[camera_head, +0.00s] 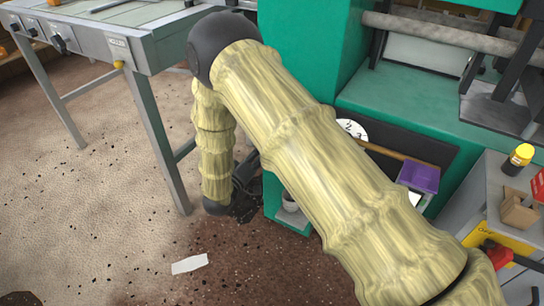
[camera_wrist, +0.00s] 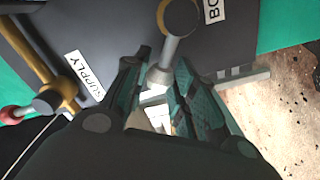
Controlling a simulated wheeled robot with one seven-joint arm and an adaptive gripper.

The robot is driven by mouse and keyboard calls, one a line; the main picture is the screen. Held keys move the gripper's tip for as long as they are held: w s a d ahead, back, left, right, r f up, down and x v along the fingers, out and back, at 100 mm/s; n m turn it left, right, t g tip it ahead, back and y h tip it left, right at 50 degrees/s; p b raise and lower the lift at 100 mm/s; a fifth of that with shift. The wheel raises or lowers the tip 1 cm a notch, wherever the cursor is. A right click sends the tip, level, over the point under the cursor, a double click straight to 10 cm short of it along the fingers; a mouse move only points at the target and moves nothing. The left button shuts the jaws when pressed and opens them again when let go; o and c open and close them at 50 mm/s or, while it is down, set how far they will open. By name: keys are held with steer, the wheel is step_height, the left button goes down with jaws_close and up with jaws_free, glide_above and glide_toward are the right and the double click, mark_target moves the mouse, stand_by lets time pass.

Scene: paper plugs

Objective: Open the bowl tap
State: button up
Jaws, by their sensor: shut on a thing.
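The bowl tap (camera_wrist: 169,48) has a round dark hub with a brass rim and a pale grey lever ending in a wider tip. It sits on a dark panel beside a label that reads "BO", cut off by the frame edge. My gripper (camera_wrist: 161,80) is shut on the lever's tip in the wrist view, with a finger on each side. The fingers partly hide the tip. In the head view my arm hangs down in front of the green machine, and my gripper is a dark shape low beside it; the tap is hidden there.
A brass supply tap (camera_wrist: 45,100) with a red knob is at left in the wrist view, near the "SUPPLY" label (camera_wrist: 84,75). The green machine (camera_head: 300,60) stands close to my arm. A grey-legged table (camera_head: 150,40) is at upper left. Speckled floor (camera_head: 90,190) is open at left.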

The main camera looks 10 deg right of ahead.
steer(key=shift+a+f+n, duration=0.1)
steer(key=shift+f+n, duration=0.25)
steer(key=shift+n, duration=0.25)
steer(key=n, duration=0.1)
steer(key=f+n+p, duration=0.1)
steer(key=n, duration=0.1)
steer(key=shift+w+a+f, duration=0.2)
steer(key=shift+w+f, duration=0.05)
steer(key=shift+f+n+p, duration=0.5)
steer(key=shift+f+n, duration=0.1)
steer(key=shift+n, duration=0.7)
steer(key=o, duration=0.8)
